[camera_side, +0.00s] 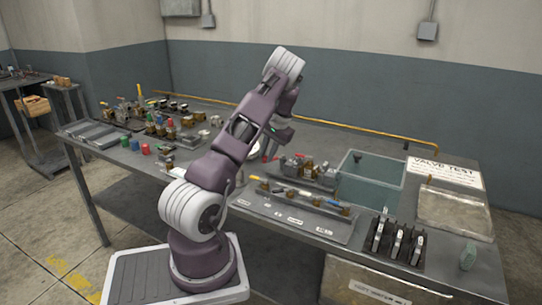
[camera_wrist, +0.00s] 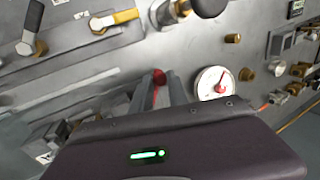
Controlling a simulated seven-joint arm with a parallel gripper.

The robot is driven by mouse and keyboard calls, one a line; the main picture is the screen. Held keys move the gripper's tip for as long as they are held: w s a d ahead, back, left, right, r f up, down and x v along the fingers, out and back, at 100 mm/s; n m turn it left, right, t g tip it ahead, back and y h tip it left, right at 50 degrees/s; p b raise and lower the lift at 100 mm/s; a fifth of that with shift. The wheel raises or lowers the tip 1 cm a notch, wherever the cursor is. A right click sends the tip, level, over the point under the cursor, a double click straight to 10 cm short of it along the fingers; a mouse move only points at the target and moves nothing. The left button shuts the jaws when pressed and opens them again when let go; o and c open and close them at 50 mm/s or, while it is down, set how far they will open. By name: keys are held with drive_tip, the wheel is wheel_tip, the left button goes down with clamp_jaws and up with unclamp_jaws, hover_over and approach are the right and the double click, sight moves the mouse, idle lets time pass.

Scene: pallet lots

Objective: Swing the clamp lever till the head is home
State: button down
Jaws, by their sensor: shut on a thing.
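In the wrist view my gripper (camera_wrist: 160,88) reaches up from the dark wrist housing, its two grey fingers closed on a slim red piece (camera_wrist: 158,78). The red piece looks like the handle of the clamp lever, but most of it is hidden between the fingers. The clamp head and what it seats against cannot be made out.
A round white gauge (camera_wrist: 213,83) with a red needle sits close right of the fingers. A yellow-handled valve (camera_wrist: 114,19) and a black knob (camera_wrist: 208,6) stand beyond. In the side view a teal bin (camera_side: 370,182) and a valve tray (camera_side: 295,222) lie to the right.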

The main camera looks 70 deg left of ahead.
drive_tip(key=a+m, duration=0.1)
drive_tip(key=m, duration=0.1)
drive_tip(key=a+m+t, duration=0.1)
drive_tip(key=shift+s+a+f+m, duration=0.1)
drive_tip(key=shift+s+m, duration=0.1)
drive_tip(key=shift+m, duration=0.2)
drive_tip(key=a+m+t+y, duration=0.1)
drive_tip(key=m, duration=0.1)
drive_tip(key=shift+a+m, duration=0.35)
drive_tip(key=shift+m, duration=0.05)
drive_tip(key=shift+w+a+m+t, duration=0.2)
drive_tip(key=shift+a+m, duration=0.2)
drive_tip(key=shift+m, duration=0.2)
drive_tip(key=shift+w+a+m+t, duration=0.1)
drive_tip(key=shift+a+m+t, duration=0.1)
drive_tip(key=shift+a+m, duration=0.3)
drive_tip(key=shift+w+a+m+t, duration=0.25)
drive_tip(key=shift+w+a+m, duration=0.1)
drive_tip(key=shift+m, duration=0.5)
drive_tip(key=shift+w+a+m+t, duration=0.2)
drive_tip(key=shift+a+m+t, duration=0.1)
drive_tip(key=shift+m, duration=0.55)
drive_tip(key=c, duration=1.3)
unclamp_jaws()
drive_tip(key=shift+f, duration=0.1)
drive_tip(key=v, duration=0.7)
drive_tip(key=shift+a+r, duration=0.25)
drive_tip(key=shift+r, duration=0.1)
drive_tip(key=shift+c, duration=0.3)
